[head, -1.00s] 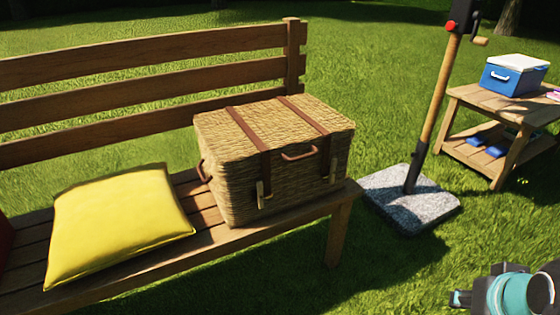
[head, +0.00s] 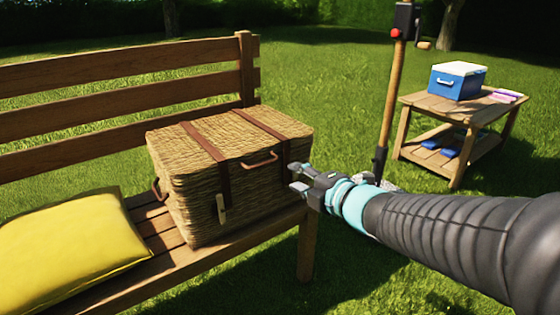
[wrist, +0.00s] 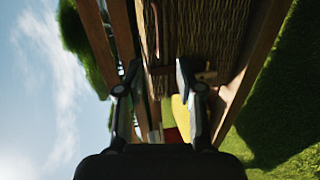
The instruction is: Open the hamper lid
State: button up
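The wicker hamper (head: 205,190) stands on the wooden bench with its lid (head: 225,137) closed. Two brown straps run over the lid, and a brown handle (head: 259,160) is at its front edge. A pale toggle (head: 222,206) hangs on the left front strap. My gripper (head: 297,178) is open and empty at the hamper's right front corner, in front of the right strap's lower end, which it partly hides. Contact cannot be told. In the wrist view the fingers (wrist: 157,78) are spread, with the wicker (wrist: 225,35) close beyond them.
A yellow cushion (head: 60,250) lies on the bench (head: 185,268) left of the hamper. A pole (head: 392,100) stands on the grass behind my arm. A side table (head: 420,103) at the right holds a blue cooler (head: 455,84). The grass before the bench is open.

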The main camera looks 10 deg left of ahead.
aim_at(266, 163)
jog(key=b+x, duration=0.1)
jog(key=x, duration=1.3)
jog(key=shift+s, duration=0.15)
jog(key=shift+c, duration=0.3)
grip_shut()
jog(key=shift+a+r, duration=0.1)
